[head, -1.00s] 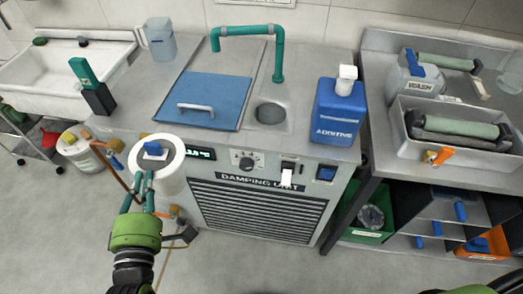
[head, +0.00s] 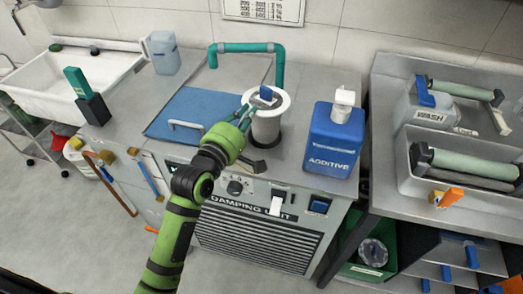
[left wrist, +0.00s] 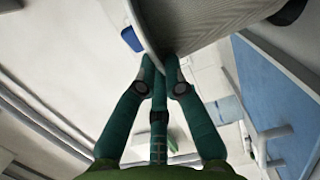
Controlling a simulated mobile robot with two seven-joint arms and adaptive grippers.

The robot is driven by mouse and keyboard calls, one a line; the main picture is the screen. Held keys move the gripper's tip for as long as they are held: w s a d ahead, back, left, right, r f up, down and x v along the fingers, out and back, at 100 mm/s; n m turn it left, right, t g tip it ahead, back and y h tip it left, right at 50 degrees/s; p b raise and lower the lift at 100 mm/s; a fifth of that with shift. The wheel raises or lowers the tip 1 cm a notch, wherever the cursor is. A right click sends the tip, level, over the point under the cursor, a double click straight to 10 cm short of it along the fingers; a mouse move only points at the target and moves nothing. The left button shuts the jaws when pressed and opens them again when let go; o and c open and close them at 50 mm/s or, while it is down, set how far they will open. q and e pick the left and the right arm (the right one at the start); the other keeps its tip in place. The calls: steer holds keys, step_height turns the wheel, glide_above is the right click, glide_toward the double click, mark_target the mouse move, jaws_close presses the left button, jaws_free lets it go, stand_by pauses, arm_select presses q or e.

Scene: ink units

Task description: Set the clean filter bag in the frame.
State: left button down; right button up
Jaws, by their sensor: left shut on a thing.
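The bag is upright over the round opening in the damping unit's top, near the foot of the teal pipe. The bag hides most of that opening, and I cannot tell how far its lower end is inside. In the left wrist view the fingers (left wrist: 162,62) close on the rim beneath the mesh-textured bag wall (left wrist: 205,38). My right gripper is out of view.
The teal pipe (head: 279,70) stands just behind the bag. A blue additive bottle (head: 334,140) is to its right, and a blue lid with a handle (head: 196,110) to its left. A grey tray with rollers (head: 470,185) sits on the right bench.

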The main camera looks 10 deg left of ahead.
mark_target(254, 130)
arm_select(q)
steer(key=f, duration=0.2)
steer(key=s+f, duration=0.1)
steer(key=f, duration=0.1)
steer(key=shift+f, duration=0.4)
step_height(254, 130, down, 3)
steer(key=shift+w+f, duration=0.1)
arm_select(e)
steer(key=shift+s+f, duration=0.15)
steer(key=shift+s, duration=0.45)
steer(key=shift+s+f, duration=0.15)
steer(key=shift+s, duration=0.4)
arm_select(q)
steer(key=shift+f+b, duration=0.1)
steer(key=shift+b, duration=0.2)
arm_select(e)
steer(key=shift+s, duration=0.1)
